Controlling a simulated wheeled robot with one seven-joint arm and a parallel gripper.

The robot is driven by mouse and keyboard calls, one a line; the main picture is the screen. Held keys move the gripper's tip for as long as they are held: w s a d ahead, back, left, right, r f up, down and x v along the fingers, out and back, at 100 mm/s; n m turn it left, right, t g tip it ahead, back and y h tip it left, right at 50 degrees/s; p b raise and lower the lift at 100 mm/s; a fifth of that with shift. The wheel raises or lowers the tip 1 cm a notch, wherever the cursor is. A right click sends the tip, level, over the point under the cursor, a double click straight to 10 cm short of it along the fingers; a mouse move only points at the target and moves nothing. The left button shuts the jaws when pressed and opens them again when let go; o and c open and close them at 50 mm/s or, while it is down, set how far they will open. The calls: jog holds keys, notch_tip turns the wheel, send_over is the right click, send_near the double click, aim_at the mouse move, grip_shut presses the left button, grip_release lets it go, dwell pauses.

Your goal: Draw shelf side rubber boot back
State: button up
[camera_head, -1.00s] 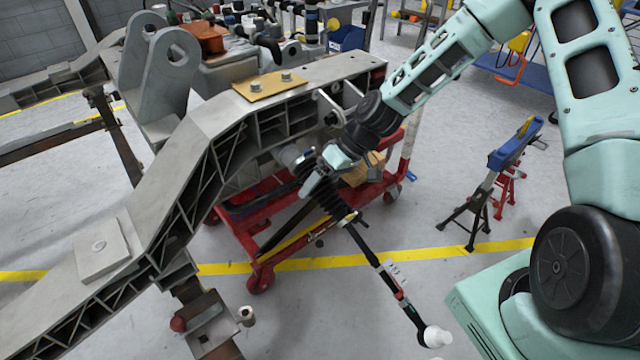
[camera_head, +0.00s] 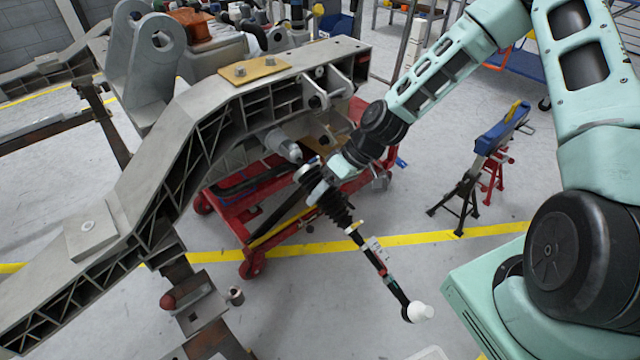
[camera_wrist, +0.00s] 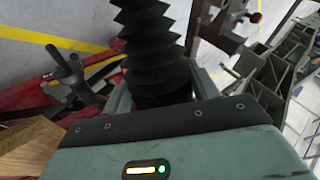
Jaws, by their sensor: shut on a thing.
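The black ribbed rubber boot (camera_head: 335,208) is at the upper end of a dark axle shaft. My gripper (camera_head: 318,188) is shut on the boot's wide upper end, just below the chassis. In the wrist view the boot (camera_wrist: 150,45) stands between my two fingers, its wide base down at the palm. The shaft (camera_head: 378,255) slants down to the lower right, with a white-capped end (camera_head: 420,312). A grey metal stub (camera_head: 284,146) sticks out of the chassis (camera_head: 130,195). The boot end appears apart from the stub; the fingers partly hide that end.
A red wheeled cart (camera_head: 235,205) stands under the chassis, close behind the shaft. A blue-topped stand (camera_head: 500,130) is at the right. The grey floor with a yellow line (camera_head: 430,240) is open at the lower right.

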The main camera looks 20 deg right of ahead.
jog(key=o, duration=1.4)
jog(key=shift+s+d+f, duration=0.1)
jog(key=shift+s, duration=0.05)
jog(key=shift+c, duration=0.2)
jog(key=w+p+v, duration=0.1)
jog(key=p+v, duration=0.1)
jog(key=v, duration=1.5)
jog(key=shift+s+r, duration=0.25)
jog(key=shift+s, duration=0.15)
jog(key=shift+d, duration=0.1)
jog(key=s+a+r+n+h+p, duration=0.1)
jog(key=s+a+r+h+p, duration=0.2)
jog(key=s+a+r, duration=0.6)
jog(key=s+a+r+n+h+p, duration=0.1)
jog(key=s+a+r+h+p, duration=0.2)
jog(key=s, duration=1.1)
jog(key=a+r+p, duration=0.3)
jog(key=a+r, duration=0.2)
jog(key=r, duration=0.2)
jog(key=shift+a+g+h+p, duration=0.4)
